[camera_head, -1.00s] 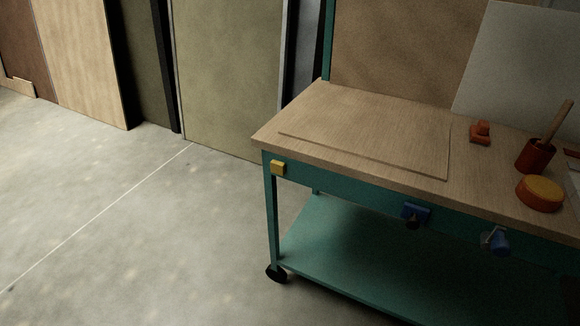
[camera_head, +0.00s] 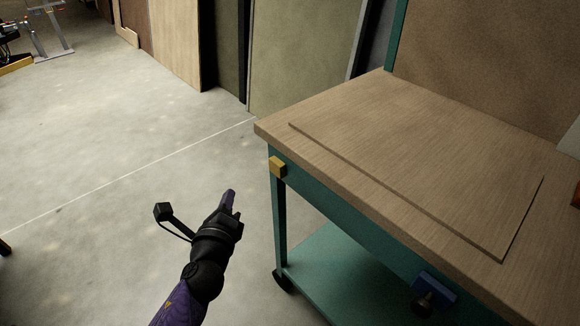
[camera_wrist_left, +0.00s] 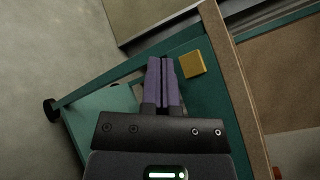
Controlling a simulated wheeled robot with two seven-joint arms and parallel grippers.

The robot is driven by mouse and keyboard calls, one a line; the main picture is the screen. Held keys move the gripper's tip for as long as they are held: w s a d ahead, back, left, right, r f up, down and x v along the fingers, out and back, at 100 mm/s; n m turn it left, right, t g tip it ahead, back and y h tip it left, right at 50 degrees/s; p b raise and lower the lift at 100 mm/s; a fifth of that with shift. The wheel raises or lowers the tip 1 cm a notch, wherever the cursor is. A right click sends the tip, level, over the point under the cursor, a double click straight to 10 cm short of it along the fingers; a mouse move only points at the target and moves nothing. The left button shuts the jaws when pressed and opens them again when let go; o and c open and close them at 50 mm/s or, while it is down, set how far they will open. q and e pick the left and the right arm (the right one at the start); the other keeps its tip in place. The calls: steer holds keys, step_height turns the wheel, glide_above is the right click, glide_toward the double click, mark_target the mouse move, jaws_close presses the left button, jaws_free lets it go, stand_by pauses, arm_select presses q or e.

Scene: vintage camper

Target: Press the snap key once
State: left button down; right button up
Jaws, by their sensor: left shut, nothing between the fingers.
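A yellow square block (camera_head: 277,167) sits on the teal front rail of the workbench, near its left corner. It looks like the snap key, but no label can be read. In the left wrist view the yellow block (camera_wrist_left: 192,62) is just right of the fingertips. My left gripper (camera_head: 230,197) is shut and empty, with purple fingers. In the head view it is left of and lower than the block, apart from it. In the left wrist view my left gripper (camera_wrist_left: 161,68) points up toward the bench rail. My right gripper is not in view.
The workbench has a wooden top (camera_head: 400,105) with a thin flat board (camera_head: 430,175) on it. A blue fitting with a dark knob (camera_head: 434,287) is on the front rail farther right. A teal lower shelf (camera_head: 325,265) is below. Grey floor (camera_head: 120,150) to the left is open.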

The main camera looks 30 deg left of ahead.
mark_target(276, 168)
arm_select(q)
steer(key=w+d+b, duration=0.2)
steer(key=w+d, duration=0.1)
steer(key=w, duration=0.5)
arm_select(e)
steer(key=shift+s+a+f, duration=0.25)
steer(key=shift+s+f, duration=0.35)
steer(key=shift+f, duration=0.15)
arm_select(q)
steer(key=shift+d, duration=0.1)
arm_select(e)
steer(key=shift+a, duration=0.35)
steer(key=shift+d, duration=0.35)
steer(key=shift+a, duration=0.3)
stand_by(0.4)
arm_select(q)
steer(key=shift+w+d, duration=0.15)
steer(key=shift+w, duration=0.25)
steer(key=shift+w+d, duration=0.1)
steer(key=shift+w, duration=0.05)
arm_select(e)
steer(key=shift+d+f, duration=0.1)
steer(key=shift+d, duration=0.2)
